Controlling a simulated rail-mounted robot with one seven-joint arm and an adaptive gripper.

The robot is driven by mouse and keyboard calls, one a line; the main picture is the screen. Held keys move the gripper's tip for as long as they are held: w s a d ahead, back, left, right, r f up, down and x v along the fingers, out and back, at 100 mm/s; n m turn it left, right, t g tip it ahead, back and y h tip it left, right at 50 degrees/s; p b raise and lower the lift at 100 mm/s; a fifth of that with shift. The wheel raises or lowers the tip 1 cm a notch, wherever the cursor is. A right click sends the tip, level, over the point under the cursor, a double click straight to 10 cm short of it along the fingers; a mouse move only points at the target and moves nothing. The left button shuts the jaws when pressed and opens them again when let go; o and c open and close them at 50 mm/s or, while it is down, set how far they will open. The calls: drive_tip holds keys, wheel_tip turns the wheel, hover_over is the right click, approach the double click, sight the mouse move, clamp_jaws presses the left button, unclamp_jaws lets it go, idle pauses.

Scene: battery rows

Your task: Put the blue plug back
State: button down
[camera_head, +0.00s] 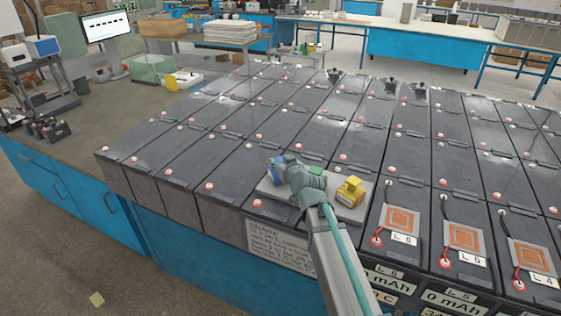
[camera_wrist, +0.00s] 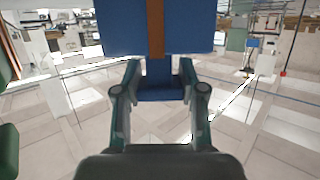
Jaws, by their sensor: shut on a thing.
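The blue plug (camera_wrist: 120,28) fills the upper middle of the wrist view, with a brown-orange stripe down its centre. My gripper (camera_wrist: 158,90) is shut on its lower narrow part. In the head view the blue plug (camera_head: 276,173) shows at the left end of a pale grey tray (camera_head: 345,212), partly covered by my gripper (camera_head: 284,168). I cannot tell whether it touches the tray. A green plug (camera_head: 316,172) and a yellow plug (camera_head: 350,190) are on the tray to the right. Part of my arm hides the tray's middle.
Rows of dark batteries (camera_head: 225,155) with red-and-white terminals surround the tray. Orange-centred pads (camera_head: 400,218) with red leads and labels lie at the right. A handwritten sign (camera_head: 280,247) hangs on the battery front below the tray. The bench top (camera_head: 60,150) at left has free room.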

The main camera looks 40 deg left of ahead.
drive_tip(key=shift+f+b, duration=0.25)
drive_tip(key=shift+b, duration=0.05)
drive_tip(key=c, duration=0.7)
unclamp_jaws()
drive_tip(key=shift+r, duration=0.1)
drive_tip(key=shift+o, duration=0.2)
drive_tip(key=shift+r+p, duration=0.2)
drive_tip(key=shift+p, duration=0.15)
drive_tip(key=b+v, duration=0.3)
drive_tip(key=v, duration=0.9)
drive_tip(key=shift+b, duration=0.3)
